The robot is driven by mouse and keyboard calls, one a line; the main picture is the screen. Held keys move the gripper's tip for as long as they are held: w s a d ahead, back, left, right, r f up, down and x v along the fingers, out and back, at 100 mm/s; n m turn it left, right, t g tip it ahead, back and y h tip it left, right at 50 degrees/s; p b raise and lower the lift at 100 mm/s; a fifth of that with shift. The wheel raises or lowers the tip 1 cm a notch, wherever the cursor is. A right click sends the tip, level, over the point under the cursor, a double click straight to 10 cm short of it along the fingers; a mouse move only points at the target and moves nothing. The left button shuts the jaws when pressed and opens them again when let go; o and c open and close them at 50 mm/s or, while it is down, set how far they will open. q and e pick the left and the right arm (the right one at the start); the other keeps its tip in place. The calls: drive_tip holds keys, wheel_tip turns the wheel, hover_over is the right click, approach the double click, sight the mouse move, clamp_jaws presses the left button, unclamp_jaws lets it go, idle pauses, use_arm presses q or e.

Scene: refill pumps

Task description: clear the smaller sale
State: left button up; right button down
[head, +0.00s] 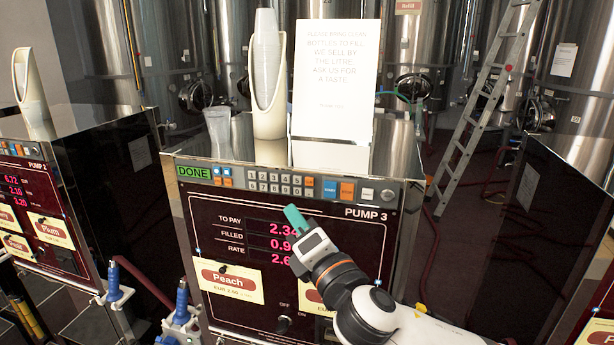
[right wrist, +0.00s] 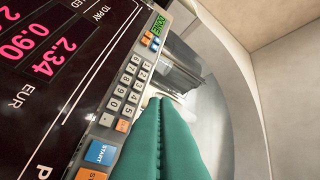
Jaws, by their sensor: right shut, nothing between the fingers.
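Pump 3 (head: 230,235) stands in the middle of the head view. Its display (head: 270,242) shows 2.34 to pay and 0.90 filled, the latter partly hidden in the head view but clear in the right wrist view (right wrist: 38,45). A green DONE sign (head: 194,173) is lit beside the keypad (head: 280,184). A blue START button (head: 330,190), an orange button (head: 347,190) and a grey one (head: 367,194) sit to its right. My right gripper (head: 293,215) is shut and empty before the panel, just below the keypad.
On pump 3's top stand a cup holder (head: 270,117), a clear cup (head: 218,132) and a white sign (head: 336,75). Blue nozzles (head: 182,303) hang at lower left. A ladder (head: 480,110) and steel tanks stand behind. Another pump (head: 575,230) is at right.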

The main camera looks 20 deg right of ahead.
sight(310, 182)
drive_tip(key=shift+w+d+b, duration=0.2)
drive_tip(key=shift+w+d, duration=0.6)
drive_tip(key=shift+w, duration=0.4)
drive_tip(key=shift+w+d+b, duration=0.25)
drive_tip(key=shift+w+d, duration=0.55)
drive_tip(key=shift+w, duration=0.45)
drive_tip(key=shift+w+d+b, duration=0.2)
drive_tip(key=shift+w+d, duration=0.6)
drive_tip(key=shift+w, duration=0.4)
drive_tip(key=shift+w, duration=0.1)
drive_tip(key=shift+w+d, duration=0.25)
drive_tip(key=shift+w+d, duration=0.2)
drive_tip(key=shift+w, duration=0.15)
drive_tip(key=shift+s, duration=0.1)
idle(0.4)
drive_tip(key=shift+s+a+p, duration=0.35)
drive_tip(key=shift+s+a, duration=0.1)
drive_tip(key=shift+s, duration=0.15)
